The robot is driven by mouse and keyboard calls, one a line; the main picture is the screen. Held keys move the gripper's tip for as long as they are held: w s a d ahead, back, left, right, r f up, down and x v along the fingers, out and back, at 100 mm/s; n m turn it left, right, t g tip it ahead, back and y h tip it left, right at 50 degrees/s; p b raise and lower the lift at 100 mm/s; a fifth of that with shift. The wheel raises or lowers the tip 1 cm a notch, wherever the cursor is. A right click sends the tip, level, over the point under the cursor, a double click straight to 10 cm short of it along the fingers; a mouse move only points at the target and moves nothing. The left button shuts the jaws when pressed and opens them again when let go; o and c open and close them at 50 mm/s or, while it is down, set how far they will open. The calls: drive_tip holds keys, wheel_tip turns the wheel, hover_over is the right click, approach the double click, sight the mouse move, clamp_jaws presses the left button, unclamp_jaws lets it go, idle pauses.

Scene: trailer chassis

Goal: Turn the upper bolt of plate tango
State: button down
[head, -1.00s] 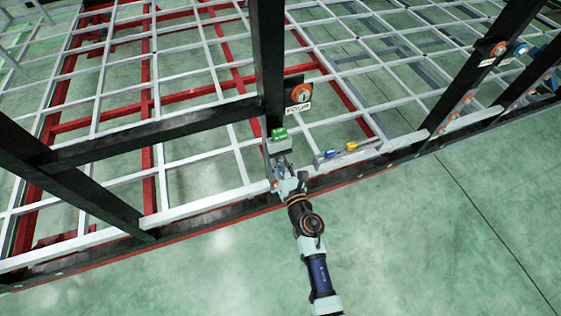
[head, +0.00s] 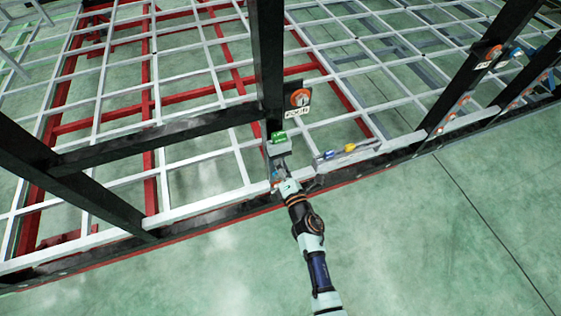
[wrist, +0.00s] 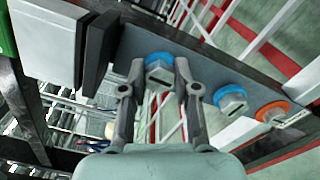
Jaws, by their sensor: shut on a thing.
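In the wrist view, a grey plate (wrist: 197,69) carries a row of bolts. My gripper (wrist: 160,66) has one finger on each side of a grey hex bolt with a blue washer (wrist: 158,74) and is shut on it. Farther right on the plate are a second blue-washered bolt (wrist: 232,100) and a bolt with an orange washer (wrist: 272,112). I cannot read a plate name here. In the head view, my gripper (head: 283,178) is at the chassis edge below the black post; the gripped bolt is too small to make out.
A grey box with a green top (head: 278,138) stands just beyond my gripper. A small tray with blue and yellow items (head: 350,148) lies to its right. A black post (head: 268,60) and a black beam (head: 150,138) stand close by. The green floor (head: 440,240) at front right is clear.

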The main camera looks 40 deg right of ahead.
drive_tip(key=shift+w+a+f+m+p, duration=0.1)
drive_tip(key=shift+m+p, duration=1.7)
drive_tip(key=shift+m, duration=5.45)
drive_tip(key=shift+w+a+m+p, duration=0.1)
drive_tip(key=shift+m+p, duration=1.7)
drive_tip(key=shift+m, duration=5.45)
drive_tip(key=c, duration=0.8)
unclamp_jaws()
drive_tip(key=shift+s+a+f, duration=0.1)
drive_tip(key=shift+s, duration=0.05)
drive_tip(key=shift+c, duration=0.2)
